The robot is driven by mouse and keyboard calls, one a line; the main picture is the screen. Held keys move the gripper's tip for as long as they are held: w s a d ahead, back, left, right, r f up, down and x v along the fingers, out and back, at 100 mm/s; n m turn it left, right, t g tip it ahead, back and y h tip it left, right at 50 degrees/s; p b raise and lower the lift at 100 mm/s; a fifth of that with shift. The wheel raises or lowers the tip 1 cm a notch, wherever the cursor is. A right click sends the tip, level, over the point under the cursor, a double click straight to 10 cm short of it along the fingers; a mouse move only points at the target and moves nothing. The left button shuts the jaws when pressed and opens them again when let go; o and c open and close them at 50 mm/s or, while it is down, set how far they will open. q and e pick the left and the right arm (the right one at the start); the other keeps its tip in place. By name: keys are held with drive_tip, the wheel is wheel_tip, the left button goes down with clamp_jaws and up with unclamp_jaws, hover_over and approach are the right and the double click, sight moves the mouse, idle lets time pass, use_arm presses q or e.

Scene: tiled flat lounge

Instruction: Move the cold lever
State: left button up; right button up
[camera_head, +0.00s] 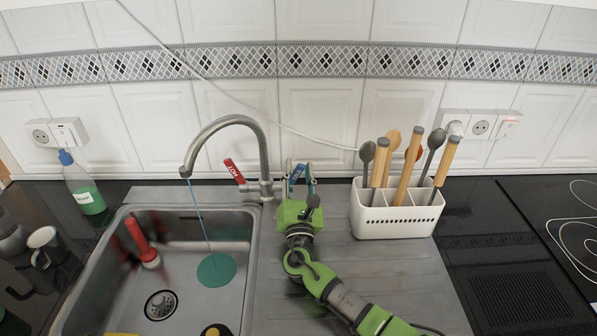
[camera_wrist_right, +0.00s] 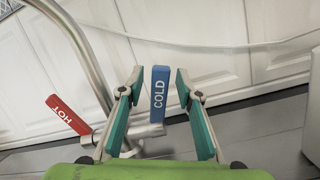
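The blue cold lever (camera_head: 297,172) stands at the right side of the tap. In the right wrist view the cold lever (camera_wrist_right: 160,94), marked COLD, is upright between the two fingers of my right gripper (camera_wrist_right: 156,98), with a gap visible on each side. My right gripper (camera_head: 299,182) is open around the lever in the head view. The red hot lever (camera_head: 233,170) tilts to the left on the tap's other side; it also shows in the right wrist view (camera_wrist_right: 68,115). The tap (camera_head: 262,150) arches over the sink. My left gripper is not in view.
A blue line, seemingly water, runs from the spout to a teal disc (camera_head: 216,270) in the sink (camera_head: 190,305). A white utensil holder (camera_head: 395,222) stands close right of my right gripper. A green soap bottle (camera_head: 85,190) stands left. A red-handled brush (camera_head: 141,243) is in the sink.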

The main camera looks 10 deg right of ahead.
wheel_tip(320, 180, up, 10)
idle(0.6)
